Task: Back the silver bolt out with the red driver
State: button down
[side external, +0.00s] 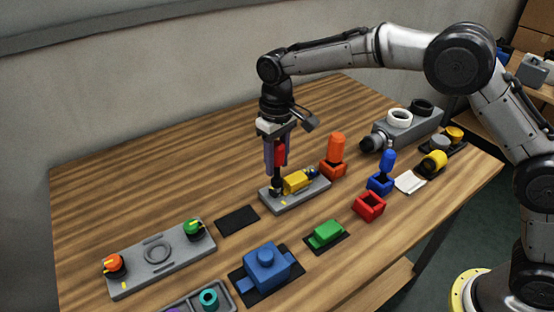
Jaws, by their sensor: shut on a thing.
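My gripper (277,160) points straight down over the middle of the table and is shut on the red driver (281,153). The driver is upright, and its dark shaft reaches down to the left end of a small grey plate (307,194). A yellow part (297,182) with a dark blue end lies on that plate, right of the shaft. The silver bolt cannot be made out; the driver's tip and a dark piece at the plate's left end cover that spot. Whether the tip touches the bolt I cannot tell. The red holder (369,207) stands empty at the right front.
An orange driver (337,146) and a blue driver (387,161) stand in their holders to the right. A green block (326,233) and a blue block (267,262) are in front. A long grey plate (160,262) with knobs lies left. The table's back left is clear.

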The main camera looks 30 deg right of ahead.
jog(key=m, duration=0.7)
jog(key=shift+m, duration=0.4)
jog(key=shift+f, duration=0.9)
dwell(0.6)
jog(key=n, duration=1)
jog(key=shift+r, duration=0.1)
jog(key=shift+n, duration=0.3)
